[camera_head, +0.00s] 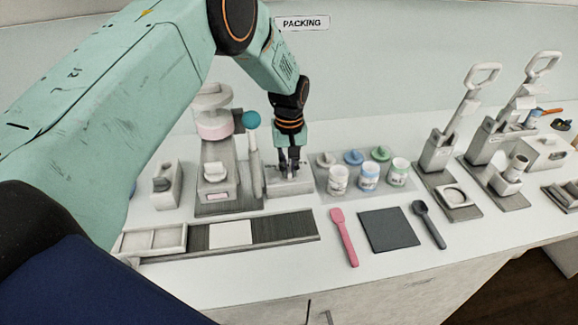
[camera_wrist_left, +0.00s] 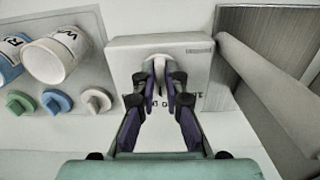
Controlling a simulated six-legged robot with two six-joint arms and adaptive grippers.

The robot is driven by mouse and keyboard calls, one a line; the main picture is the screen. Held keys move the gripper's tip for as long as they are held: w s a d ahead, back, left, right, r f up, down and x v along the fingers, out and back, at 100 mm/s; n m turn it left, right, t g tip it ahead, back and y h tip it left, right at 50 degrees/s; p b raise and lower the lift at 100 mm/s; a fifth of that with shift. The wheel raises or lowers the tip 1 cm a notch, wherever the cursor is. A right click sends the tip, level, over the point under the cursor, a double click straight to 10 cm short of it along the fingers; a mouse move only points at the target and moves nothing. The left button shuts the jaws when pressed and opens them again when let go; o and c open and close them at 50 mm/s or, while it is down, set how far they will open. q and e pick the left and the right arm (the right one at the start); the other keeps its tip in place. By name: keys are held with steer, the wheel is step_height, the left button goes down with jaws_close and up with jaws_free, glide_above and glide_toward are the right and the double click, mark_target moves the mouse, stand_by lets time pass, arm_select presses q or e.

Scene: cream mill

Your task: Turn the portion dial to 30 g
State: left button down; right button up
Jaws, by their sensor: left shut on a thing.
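The portion dial is a pale knob (camera_wrist_left: 159,66) on the face of a white box (camera_wrist_left: 125,62), seen in the left wrist view. In the head view the box (camera_head: 291,187) stands between the mill and the cups. My left gripper (camera_head: 289,163) comes down on it from above. In the left wrist view its two fingers (camera_wrist_left: 160,80) are shut on the knob, one on each side. Dark print shows on the box around the fingers, but they cover part of it, and I cannot read the dial's setting. My right gripper is not in view.
The mill (camera_head: 215,165), with a teal ball lever (camera_head: 251,119), stands close left of the box. Several cups (camera_head: 339,180) and coloured lids (camera_head: 353,157) stand close right. A pink spatula (camera_head: 344,236), dark mat (camera_head: 389,231) and dark spoon (camera_head: 429,224) lie in front.

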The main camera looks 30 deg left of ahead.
arm_select(q)
steer(key=m, duration=0.4)
steer(key=shift+s, duration=0.1)
steer(key=shift+a+m, duration=0.2)
steer(key=shift+m, duration=2.1)
steer(key=shift+r, duration=0.1)
steer(key=c, duration=1.4)
jaws_free()
steer(key=shift+s, duration=0.15)
